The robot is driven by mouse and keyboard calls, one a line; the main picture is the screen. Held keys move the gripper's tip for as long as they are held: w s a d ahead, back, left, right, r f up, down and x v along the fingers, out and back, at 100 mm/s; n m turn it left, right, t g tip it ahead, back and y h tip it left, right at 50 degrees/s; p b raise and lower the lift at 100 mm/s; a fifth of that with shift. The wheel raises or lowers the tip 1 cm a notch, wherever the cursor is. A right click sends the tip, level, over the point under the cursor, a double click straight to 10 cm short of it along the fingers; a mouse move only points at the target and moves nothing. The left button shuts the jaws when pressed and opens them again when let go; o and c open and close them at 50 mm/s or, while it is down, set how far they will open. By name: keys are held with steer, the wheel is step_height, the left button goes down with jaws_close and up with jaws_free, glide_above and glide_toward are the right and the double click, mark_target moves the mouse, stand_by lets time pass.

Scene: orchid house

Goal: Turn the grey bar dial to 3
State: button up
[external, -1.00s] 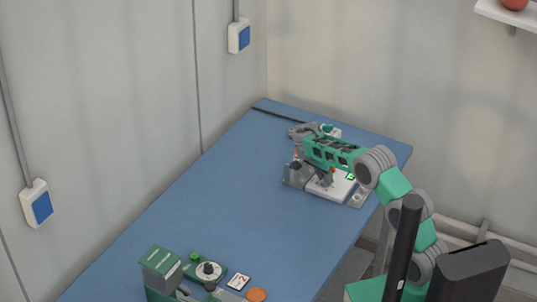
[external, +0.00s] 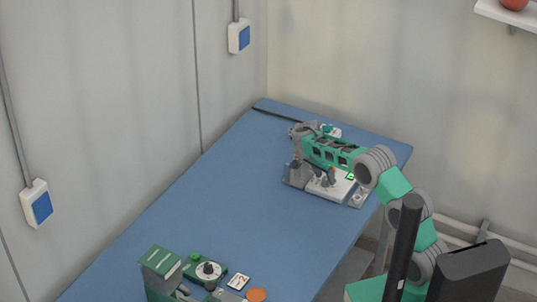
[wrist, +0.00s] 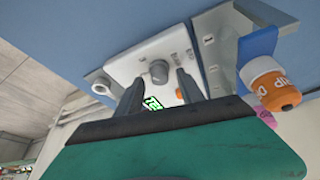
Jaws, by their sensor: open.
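The grey bar dial (wrist: 159,70) sits on a white panel (wrist: 130,55) in the wrist view. Small printed marks lie around it, too small to read, so I cannot tell its setting. My gripper (wrist: 160,78) is open, one finger on each side of the dial in the picture; I cannot tell whether either finger touches it. A lit green display (wrist: 152,103) and a small orange part (wrist: 179,93) show between the fingers. In the external view my gripper (external: 313,174) points down over the white panel (external: 342,189), and the arm partly hides the unit.
Grey metal plates (wrist: 212,45) flank the panel. An orange and white bottle (wrist: 278,88) stands right of my gripper in the wrist view. Nearer on the blue table (external: 200,205) are a green unit with a white dial (external: 210,270) and an orange disc (external: 256,295). The table's middle is clear.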

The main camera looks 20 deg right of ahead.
steer(key=p+v, duration=0.1)
steer(key=v, duration=0.6)
steer(key=shift+r, duration=0.1)
